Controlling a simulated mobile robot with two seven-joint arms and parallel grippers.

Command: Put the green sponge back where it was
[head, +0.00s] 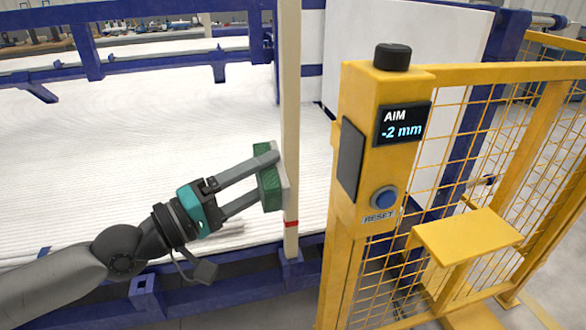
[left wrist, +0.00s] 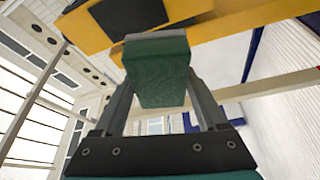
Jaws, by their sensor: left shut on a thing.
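The green sponge (head: 267,190) is held upright between the fingers of my left gripper (head: 270,174). A pale grey layer shows on its far side, facing the light wooden post (head: 290,120). In the head view the sponge overlaps the post's left edge; I cannot tell if they touch. In the left wrist view the sponge (left wrist: 158,72) fills the space between both fingers, with yellow metal beyond it. My right gripper is in neither view.
A yellow pillar (head: 365,110) with an "AIM -2 mm" display (head: 403,123) and blue reset button (head: 384,199) stands right of the post. A bare yellow shelf (head: 466,240) sits by the mesh fence. White pipes (head: 120,150) lie in a blue frame (head: 90,50). The post has a red band (head: 291,224).

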